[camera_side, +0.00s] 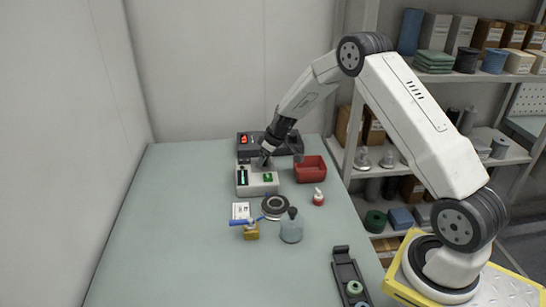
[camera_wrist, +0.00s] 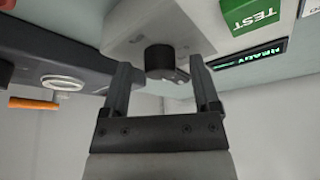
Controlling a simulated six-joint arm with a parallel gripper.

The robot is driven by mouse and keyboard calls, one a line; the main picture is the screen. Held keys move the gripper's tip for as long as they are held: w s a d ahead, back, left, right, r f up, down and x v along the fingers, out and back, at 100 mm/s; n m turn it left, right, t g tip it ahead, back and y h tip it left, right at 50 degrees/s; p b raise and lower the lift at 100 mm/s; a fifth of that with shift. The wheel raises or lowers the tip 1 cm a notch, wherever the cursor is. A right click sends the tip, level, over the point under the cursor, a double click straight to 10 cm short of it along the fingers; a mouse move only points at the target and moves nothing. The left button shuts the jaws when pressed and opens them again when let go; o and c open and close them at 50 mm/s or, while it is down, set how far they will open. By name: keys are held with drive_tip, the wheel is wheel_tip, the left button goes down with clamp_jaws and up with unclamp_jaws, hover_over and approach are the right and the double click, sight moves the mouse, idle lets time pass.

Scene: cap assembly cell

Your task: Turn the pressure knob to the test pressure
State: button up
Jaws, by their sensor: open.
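The pressure knob (camera_wrist: 160,58) is a short black cylinder on the face of a pale grey test unit (camera_wrist: 190,25), seen in the wrist view. My gripper (camera_wrist: 160,72) is open, with one finger on either side of the knob. A gap shows between each finger and the knob, and I cannot tell how deep the fingers reach. The unit has a green TEST button (camera_wrist: 250,14) and a lit green display (camera_wrist: 249,63), whose text is upside down. In the side view the unit (camera_side: 258,190) stands under my gripper (camera_side: 264,160), which hides the knob.
A dark box (camera_side: 290,144) with a red display stands behind the unit. A red bin (camera_side: 310,170) is to its right. The table's left side is clear.

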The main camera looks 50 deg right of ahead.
clamp_jaws()
drive_tip(key=shift+m+h, duration=0.3)
drive_tip(key=shift+m, duration=0.6)
drive_tip(key=shift+a+m+h, duration=0.1)
drive_tip(key=shift+m+h, duration=0.4)
drive_tip(key=shift+m, duration=0.8)
drive_tip(key=shift+a+m+g+h, duration=0.1)
drive_tip(key=shift+m+g+h, duration=0.4)
drive_tip(key=shift+m, duration=1.3)
drive_tip(key=shift+m+h, duration=0.3)
drive_tip(key=shift+m, duration=0.2)
unclamp_jaws()
